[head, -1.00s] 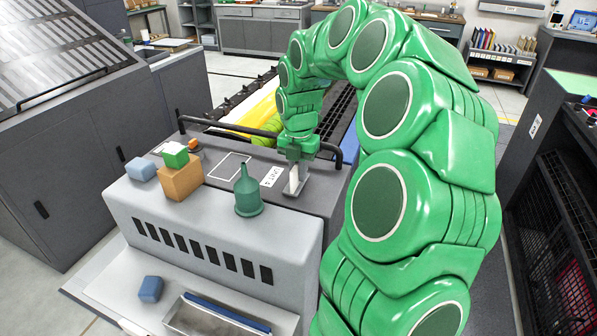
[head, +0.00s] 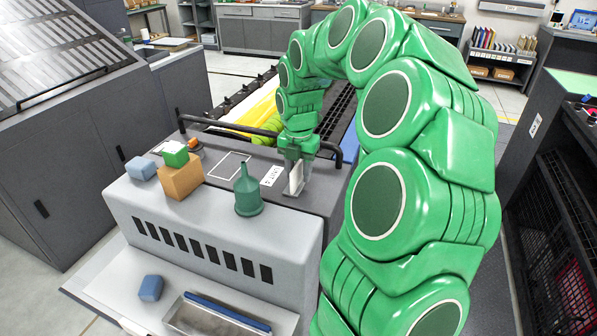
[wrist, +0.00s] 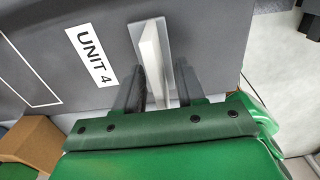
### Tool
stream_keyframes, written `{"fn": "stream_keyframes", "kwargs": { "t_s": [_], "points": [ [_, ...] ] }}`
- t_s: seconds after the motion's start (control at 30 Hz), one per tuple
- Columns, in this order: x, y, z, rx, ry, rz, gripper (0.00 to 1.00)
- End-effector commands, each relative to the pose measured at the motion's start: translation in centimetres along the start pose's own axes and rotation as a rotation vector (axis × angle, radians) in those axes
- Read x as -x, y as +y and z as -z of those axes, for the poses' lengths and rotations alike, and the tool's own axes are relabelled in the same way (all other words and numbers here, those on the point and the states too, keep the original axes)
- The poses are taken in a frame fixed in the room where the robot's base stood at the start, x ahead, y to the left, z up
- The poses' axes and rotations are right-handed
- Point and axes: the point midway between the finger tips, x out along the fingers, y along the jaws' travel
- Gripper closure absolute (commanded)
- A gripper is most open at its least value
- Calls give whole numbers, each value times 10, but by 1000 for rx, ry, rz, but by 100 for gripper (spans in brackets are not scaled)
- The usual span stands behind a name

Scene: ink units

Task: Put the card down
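The white card (head: 295,178) stands on edge, slightly tilted, just under my gripper (head: 297,166) at the right of the grey machine top. In the wrist view the card (wrist: 152,52) runs up between the two dark fingers of my gripper (wrist: 158,84).
A white-outlined square (head: 229,167) on the machine top (head: 318,190) is empty. A green funnel (head: 248,195) stands left of my gripper. A black rail (head: 330,150) runs behind.

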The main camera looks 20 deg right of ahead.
Motion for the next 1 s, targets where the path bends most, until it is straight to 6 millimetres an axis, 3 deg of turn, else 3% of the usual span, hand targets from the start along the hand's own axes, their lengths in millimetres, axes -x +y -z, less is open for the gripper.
{"fn": "stream_keyframes", "kwargs": {
  "t_s": [0.6, 0.8, 1.0],
  "points": [
    [99, 0, 0, 0, -1, -2, 61],
    [115, 1, 0, 0, -3, -3, 61],
    [119, 0, 0, 0, 0, -1, 61]
  ]
}}
